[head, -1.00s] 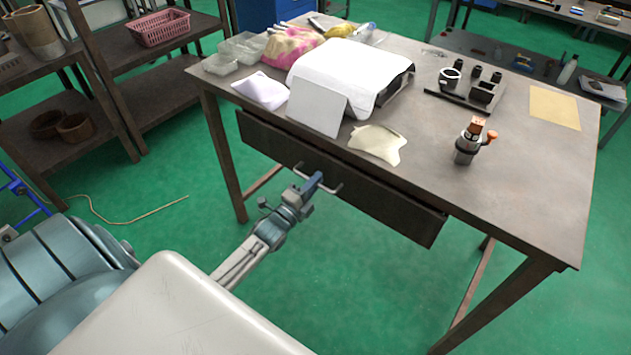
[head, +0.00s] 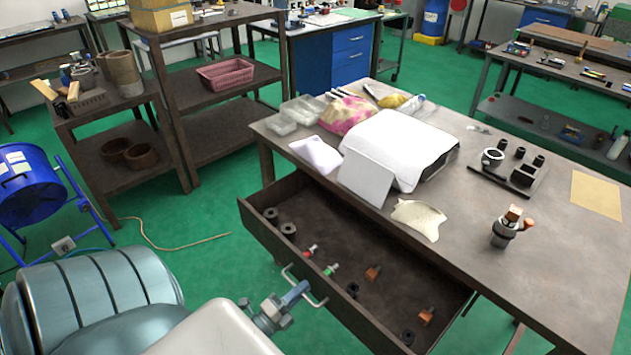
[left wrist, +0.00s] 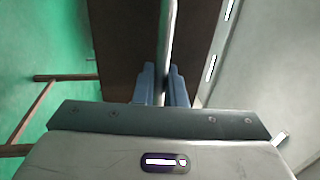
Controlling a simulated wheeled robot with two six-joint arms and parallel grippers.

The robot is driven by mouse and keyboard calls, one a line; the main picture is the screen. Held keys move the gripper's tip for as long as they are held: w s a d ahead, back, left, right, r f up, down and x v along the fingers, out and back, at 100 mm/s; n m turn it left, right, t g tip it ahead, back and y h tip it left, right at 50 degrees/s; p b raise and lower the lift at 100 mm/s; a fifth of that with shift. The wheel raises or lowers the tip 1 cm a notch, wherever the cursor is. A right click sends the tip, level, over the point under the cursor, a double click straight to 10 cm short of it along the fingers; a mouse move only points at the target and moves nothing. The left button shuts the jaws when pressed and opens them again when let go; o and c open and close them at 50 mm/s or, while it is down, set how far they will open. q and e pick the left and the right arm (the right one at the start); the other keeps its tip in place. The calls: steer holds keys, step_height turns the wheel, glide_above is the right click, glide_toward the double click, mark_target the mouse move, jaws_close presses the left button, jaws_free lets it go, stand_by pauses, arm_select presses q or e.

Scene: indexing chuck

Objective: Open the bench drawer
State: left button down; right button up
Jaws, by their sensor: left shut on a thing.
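The bench drawer (head: 262,215) stands well out from under the bench top (head: 470,215), and its inside shows. Its metal bar handle (head: 318,300) is on the front panel. My left gripper (head: 300,289) is shut on the handle in the head view. In the left wrist view the blue fingers (left wrist: 161,88) sit on both sides of the handle bar (left wrist: 168,45), with the dark drawer front behind. Inside the drawer lie dark rings (head: 271,214), red and green small parts (head: 331,269), and orange-brown pieces (head: 373,272). My right gripper is not in view.
On the bench are a white cloth-covered box (head: 405,145), a chuck-like device (head: 506,228), a black fixture (head: 507,168) and a tan sheet (head: 596,193). A shelf with a pink basket (head: 238,73) and a blue drum (head: 28,185) stand to the left.

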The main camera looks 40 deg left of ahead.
arm_select(q)
steer(key=shift+r+v, duration=0.2)
steer(key=shift+v, duration=0.95)
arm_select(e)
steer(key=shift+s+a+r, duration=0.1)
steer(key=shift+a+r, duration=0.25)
arm_select(q)
steer(key=c, duration=1.6)
jaws_free()
steer(key=shift+c, duration=0.2)
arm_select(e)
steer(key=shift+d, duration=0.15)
